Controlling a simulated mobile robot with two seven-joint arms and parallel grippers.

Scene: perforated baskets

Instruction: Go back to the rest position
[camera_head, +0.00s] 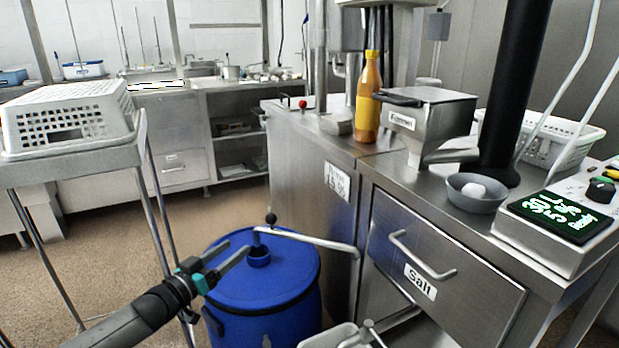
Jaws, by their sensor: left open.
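My left gripper (238,248) comes in from the lower left on a dark arm, with teal parts at the finger bases. Its two fingers are apart, with nothing seen between them. In the picture it overlaps the lid of a blue barrel (285,268); I cannot tell whether it touches. A white perforated basket (70,115) sits upside down on a metal stand (75,160) at the left. Another white perforated basket (560,135) stands on the right counter, partly hidden by a black column. My right gripper is not in view.
The steel counter (385,160) holds an orange bottle (368,105), a metal hopper (430,115), a grey bowl (476,196) with a white round thing, and a scale (560,222). A drawer marked "Salt" (440,265) is below.

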